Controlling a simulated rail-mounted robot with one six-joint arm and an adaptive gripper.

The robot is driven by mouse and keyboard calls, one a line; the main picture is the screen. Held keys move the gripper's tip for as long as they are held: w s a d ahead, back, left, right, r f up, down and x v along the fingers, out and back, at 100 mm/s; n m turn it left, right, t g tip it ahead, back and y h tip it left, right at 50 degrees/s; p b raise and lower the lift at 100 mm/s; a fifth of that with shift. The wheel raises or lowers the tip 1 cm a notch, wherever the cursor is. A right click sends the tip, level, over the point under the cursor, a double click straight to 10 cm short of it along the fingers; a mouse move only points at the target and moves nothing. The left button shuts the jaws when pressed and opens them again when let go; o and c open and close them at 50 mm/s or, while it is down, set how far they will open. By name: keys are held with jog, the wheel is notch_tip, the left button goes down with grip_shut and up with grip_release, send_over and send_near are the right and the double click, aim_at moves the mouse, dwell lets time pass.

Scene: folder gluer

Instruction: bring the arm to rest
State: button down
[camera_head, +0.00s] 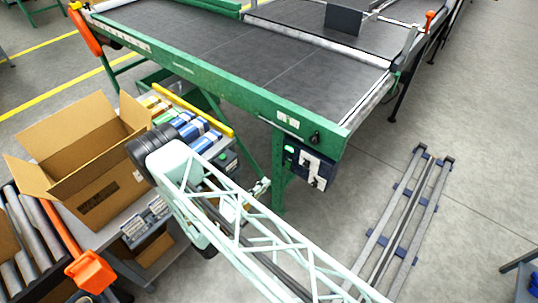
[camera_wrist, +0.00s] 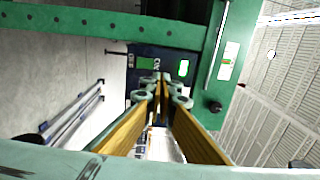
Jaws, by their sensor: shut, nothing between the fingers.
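My gripper (camera_wrist: 161,82) shows in the wrist view with its two yellow-sided fingers converging and their tips together, nothing held between them. Beyond the tips is a dark control box (camera_wrist: 145,62) with a lit green display, fixed to a green frame. In the head view the control box (camera_head: 311,167) hangs under the near corner of the green-framed conveyor. My pale lattice arm reaches from the lower right to the upper left, over the shelf of packs. The arm hides part of that shelf. A clear gap between fingertips and box cannot be judged.
The conveyor (camera_head: 226,62) fills the upper middle. An open cardboard box (camera_head: 95,175) stands at the left, beside a roller track (camera_head: 30,245) with an orange end piece. Blue and yellow packs (camera_head: 197,133) lie behind my arm. A metal rail frame (camera_head: 408,215) lies on clear floor at right.

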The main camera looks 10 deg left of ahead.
jog(key=w+d+r+m+g+h, duration=0.1)
jog(key=d+r+m+g+h, duration=0.15)
jog(key=d+r+m, duration=0.5)
jog(key=d+r+m+g+h, duration=0.1)
jog(key=d+r+m+g, duration=0.25)
jog(key=r, duration=0.75)
jog(key=w+d+r+m+g+h, duration=0.1)
jog(key=d+r+m+g, duration=0.4)
jog(key=r, duration=0.5)
jog(key=s+d+r+m+g+y, duration=0.1)
jog(key=s+d+r+m+g, duration=0.1)
jog(key=s+d+r+m, duration=0.45)
jog(key=s+d+r+m+g+y, duration=0.1)
jog(key=s+d+r+m+g, duration=0.15)
jog(key=d+r, duration=0.5)
jog(key=s+d+r+m+g+y, duration=0.1)
jog(key=s+d+r+m+y, duration=0.2)
jog(key=s+r+m, duration=0.35)
jog(key=s+d+r+m+g+y, duration=0.1)
jog(key=s+d+r+m+y, duration=0.2)
jog(key=s+r, duration=0.5)
jog(key=s+a+r+m+t+y, duration=0.2)
jog(key=s+m, duration=0.4)
jog(key=s, duration=0.3)
jog(key=s+a+r+m+t+y, duration=0.1)
jog(key=s+r+m+t+y, duration=0.2)
jog(key=s+m, duration=0.4)
jog(key=shift+s+a+r+t+y, duration=0.4)
jog(key=shift+s+r+y, duration=0.35)
jog(key=shift+s, duration=0.5)
